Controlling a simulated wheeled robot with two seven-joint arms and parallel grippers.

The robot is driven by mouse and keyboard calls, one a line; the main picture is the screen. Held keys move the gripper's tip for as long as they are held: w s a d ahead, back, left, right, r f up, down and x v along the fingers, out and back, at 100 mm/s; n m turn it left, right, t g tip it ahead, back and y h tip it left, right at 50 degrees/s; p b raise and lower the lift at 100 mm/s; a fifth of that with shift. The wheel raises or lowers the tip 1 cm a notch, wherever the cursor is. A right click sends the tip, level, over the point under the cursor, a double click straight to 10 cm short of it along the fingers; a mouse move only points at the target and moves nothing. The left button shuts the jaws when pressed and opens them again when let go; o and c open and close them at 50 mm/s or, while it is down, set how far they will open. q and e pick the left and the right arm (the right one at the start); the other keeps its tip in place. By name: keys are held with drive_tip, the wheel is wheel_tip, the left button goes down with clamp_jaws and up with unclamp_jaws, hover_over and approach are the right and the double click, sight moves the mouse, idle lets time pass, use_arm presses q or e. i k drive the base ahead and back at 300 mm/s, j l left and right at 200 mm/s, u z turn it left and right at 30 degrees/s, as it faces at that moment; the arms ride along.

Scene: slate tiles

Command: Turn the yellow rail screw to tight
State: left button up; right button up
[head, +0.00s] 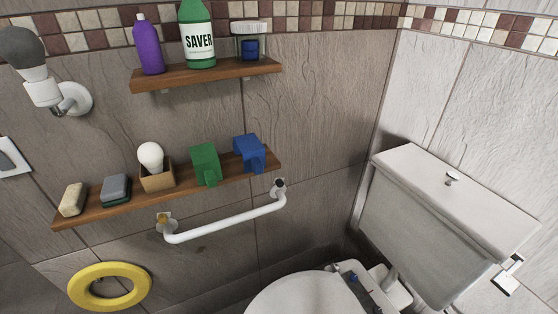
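The yellow rail screw (162,218) is a small yellow knob at the left end mount of the white grab rail (225,226), in the head view. The rail is fixed to the tiled wall under the lower shelf. A dark screw (279,184) sits at the rail's right end mount. The yellow screw is too small to tell how tight it is. Neither of my grippers is in view.
The lower wooden shelf (110,209) holds several small items close above the rail. An upper shelf (205,75) holds bottles. A yellow ring (109,286) is below left. The toilet tank (430,207) stands right. Wall lamp (42,90) at upper left.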

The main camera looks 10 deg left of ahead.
sight(162, 217)
drive_tip(key=k+j+u, duration=0.1)
drive_tip(key=j+u, duration=0.25)
drive_tip(key=j, duration=0.2)
drive_tip(key=j+u, duration=0.4)
drive_tip(key=j, duration=0.2)
drive_tip(key=k, duration=0.05)
